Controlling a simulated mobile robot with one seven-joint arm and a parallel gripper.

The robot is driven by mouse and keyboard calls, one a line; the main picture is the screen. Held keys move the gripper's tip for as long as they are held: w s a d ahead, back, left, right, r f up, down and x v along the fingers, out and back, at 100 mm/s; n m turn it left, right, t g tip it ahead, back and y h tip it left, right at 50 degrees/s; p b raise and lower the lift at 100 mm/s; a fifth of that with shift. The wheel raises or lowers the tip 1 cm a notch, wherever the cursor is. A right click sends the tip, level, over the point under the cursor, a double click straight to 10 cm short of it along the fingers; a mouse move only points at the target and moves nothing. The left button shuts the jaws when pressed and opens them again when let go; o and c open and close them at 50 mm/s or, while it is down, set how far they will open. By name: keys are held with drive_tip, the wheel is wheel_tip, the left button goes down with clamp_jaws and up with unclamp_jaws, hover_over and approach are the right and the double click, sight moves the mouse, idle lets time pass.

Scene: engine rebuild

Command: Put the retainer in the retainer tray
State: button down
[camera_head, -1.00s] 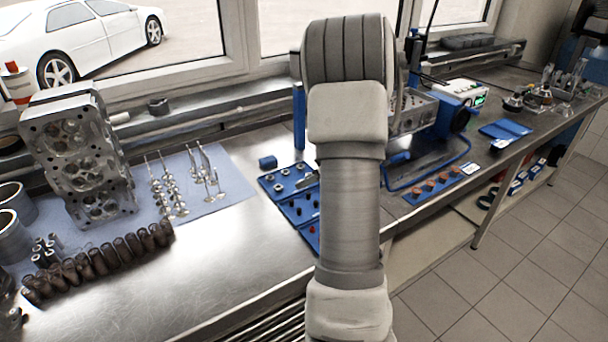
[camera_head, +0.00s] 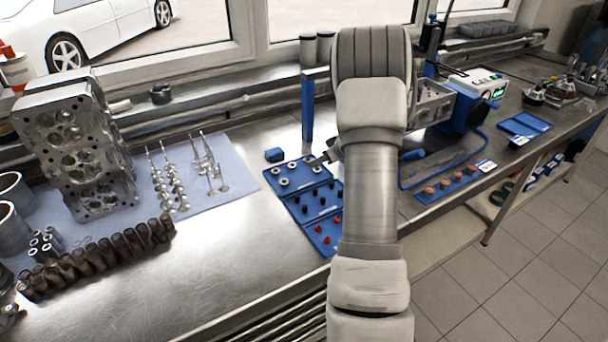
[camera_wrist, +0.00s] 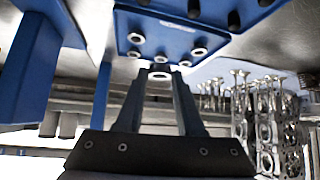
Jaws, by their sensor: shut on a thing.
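The retainer tray (camera_head: 316,171) is the blue tray section at the rear of the blue tray group, with several silver ring-shaped retainers on it. In the wrist view the retainer tray (camera_wrist: 123,22) appears upside down beyond my fingertips. My gripper (camera_head: 322,158) shows at the tray's right rear edge, mostly hidden by my arm. In the wrist view my gripper (camera_wrist: 160,77) is shut on a small silver retainer (camera_wrist: 160,76) between its fingertips. It overlaps the tray's edge in the picture; I cannot tell whether it touches the tray.
Adjoining blue tray sections (camera_head: 325,232) hold small black and red parts. A blue post (camera_head: 308,105) stands close behind the trays. Valves (camera_head: 170,180) and a cylinder head (camera_head: 75,145) are on the left. A blue bench device (camera_head: 465,110) is on the right. Bare bench lies left of the trays.

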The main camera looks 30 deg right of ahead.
drive_tip(key=w+f, duration=0.1)
drive_tip(key=w+a+f, duration=0.1)
drive_tip(key=w, duration=0.1)
drive_tip(key=w+a+f, duration=0.1)
drive_tip(key=shift+w+a+f, duration=0.1)
drive_tip(key=shift+w+a, duration=0.05)
drive_tip(key=shift+w, duration=0.2)
drive_tip(key=shift+f+b, duration=0.7)
drive_tip(key=shift+f, duration=1.3)
drive_tip(key=shift+f, duration=0.2)
drive_tip(key=c, duration=0.5)
unclamp_jaws()
drive_tip(key=shift+s+r, duration=0.15)
drive_tip(key=shift+r, duration=0.3)
drive_tip(key=p+v, duration=0.1)
drive_tip(key=v, duration=1)
drive_tip(key=shift+s+r+p, duration=0.15)
drive_tip(key=shift+p, duration=0.15)
